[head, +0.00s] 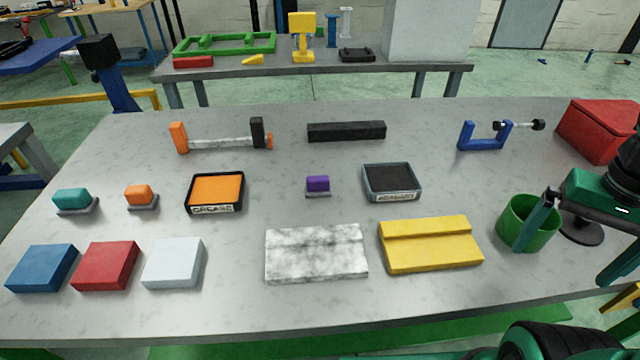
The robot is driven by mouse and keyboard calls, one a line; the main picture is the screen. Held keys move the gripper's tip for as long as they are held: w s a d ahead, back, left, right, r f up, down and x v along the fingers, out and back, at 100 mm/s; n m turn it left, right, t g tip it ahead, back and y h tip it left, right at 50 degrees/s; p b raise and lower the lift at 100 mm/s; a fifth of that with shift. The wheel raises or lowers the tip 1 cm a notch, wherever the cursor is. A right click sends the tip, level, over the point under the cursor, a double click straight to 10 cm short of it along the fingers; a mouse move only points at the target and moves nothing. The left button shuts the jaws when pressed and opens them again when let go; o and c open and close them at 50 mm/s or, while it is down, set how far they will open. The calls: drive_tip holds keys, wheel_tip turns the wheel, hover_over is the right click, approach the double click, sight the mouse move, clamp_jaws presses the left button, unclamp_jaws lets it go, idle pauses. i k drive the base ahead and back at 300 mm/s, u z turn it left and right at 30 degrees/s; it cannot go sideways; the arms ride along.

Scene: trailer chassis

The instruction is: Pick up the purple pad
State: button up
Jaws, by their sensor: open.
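The purple pad (318,184) is a small purple block on a thin grey base. It sits near the middle of the grey table (250,315), between the orange-filled GREASE tray (214,190) and a dark-filled grey tray (391,182). Nothing covers it. My gripper (580,239) is at the right edge of the view, far right of the purple pad and nearer the front. Its jaws are apart, and I see nothing held between them. One finger overlaps the green cup in the picture; I cannot tell whether they touch.
A teal pad (72,198) and an orange pad (138,194) sit at left. Blue, red and white blocks lie in front of them. A marbled plate (316,260) and a yellow plate (430,250) lie front-centre. A black bar (346,131) lies behind. The green cup (518,235) stands right.

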sight(317, 186)
drive_tip(key=z, duration=0.95)
drive_tip(key=k, duration=1.05)
drive_tip(key=u, duration=1.15)
drive_tip(key=i, duration=1)
drive_tip(key=z, duration=0.05)
